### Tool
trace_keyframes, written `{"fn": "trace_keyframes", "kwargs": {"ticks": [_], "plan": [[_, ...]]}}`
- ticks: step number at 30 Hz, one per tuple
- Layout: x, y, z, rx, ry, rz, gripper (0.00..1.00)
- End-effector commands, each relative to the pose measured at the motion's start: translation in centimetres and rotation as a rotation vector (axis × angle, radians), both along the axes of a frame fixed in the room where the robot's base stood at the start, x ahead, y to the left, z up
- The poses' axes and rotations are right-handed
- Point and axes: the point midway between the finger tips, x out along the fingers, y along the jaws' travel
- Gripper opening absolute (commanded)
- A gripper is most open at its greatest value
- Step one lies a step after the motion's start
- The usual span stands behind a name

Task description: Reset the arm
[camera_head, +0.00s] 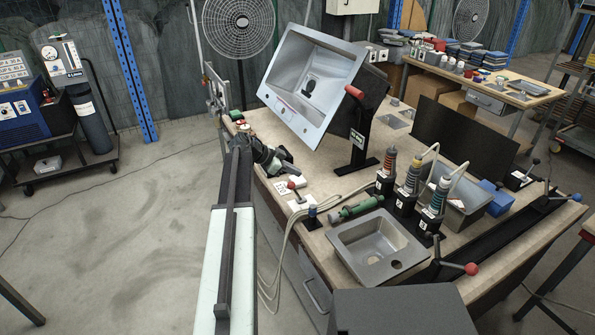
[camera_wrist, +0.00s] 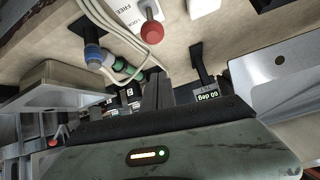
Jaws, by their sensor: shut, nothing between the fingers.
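My gripper (camera_wrist: 158,82) shows in the wrist view as dark fingers close together, with nothing between them. Its grey-green body with an orange light strip fills the lower part of that view. In the head view, my pale arm with a dark bar along it rises from the bottom edge to the bench's left side. The dark gripper end (camera_head: 283,163) sits there over the bench's left edge, left of the tilted sink (camera_head: 314,80). Whether it touches the bench cannot be told. The red-knobbed lever (camera_wrist: 153,32) lies beyond the fingers in the wrist view.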

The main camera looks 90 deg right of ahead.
Motion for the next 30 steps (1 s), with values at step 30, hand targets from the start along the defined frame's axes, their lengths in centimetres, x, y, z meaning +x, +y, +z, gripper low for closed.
{"fn": "trace_keyframes", "kwargs": {"ticks": [30], "plan": [[28.2, 4.2, 3.7, -0.001, 0.000, 0.309, 0.00]]}}
